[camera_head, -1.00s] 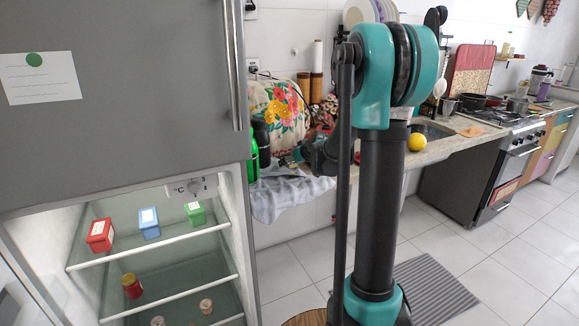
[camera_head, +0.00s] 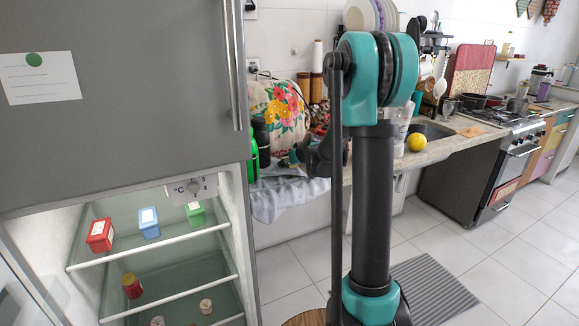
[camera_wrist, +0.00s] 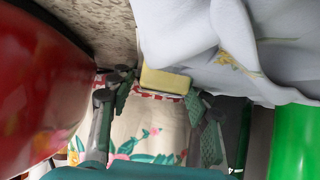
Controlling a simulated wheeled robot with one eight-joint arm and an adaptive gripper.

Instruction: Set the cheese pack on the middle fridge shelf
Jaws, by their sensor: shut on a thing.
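The cheese pack (camera_wrist: 165,80) shows as a pale yellow block between the fingertips of my gripper (camera_wrist: 160,97) in the wrist view. The fingers are shut on it. In the head view my gripper (camera_head: 298,156) is over the counter by the flowered cover, and I cannot make out the pack there. The fridge is open at the lower left. Its middle shelf (camera_head: 185,272) holds a red jar with a yellowish lid (camera_head: 132,286) at the left; the rest of that shelf looks bare.
Red (camera_head: 100,235), blue (camera_head: 149,223) and green (camera_head: 196,213) boxes stand on the upper shelf. Small jars (camera_head: 206,306) stand lower down. A green bottle (camera_head: 262,143) and grey cloth (camera_head: 285,195) are close to my gripper. The floor is clear apart from a striped mat (camera_head: 433,290).

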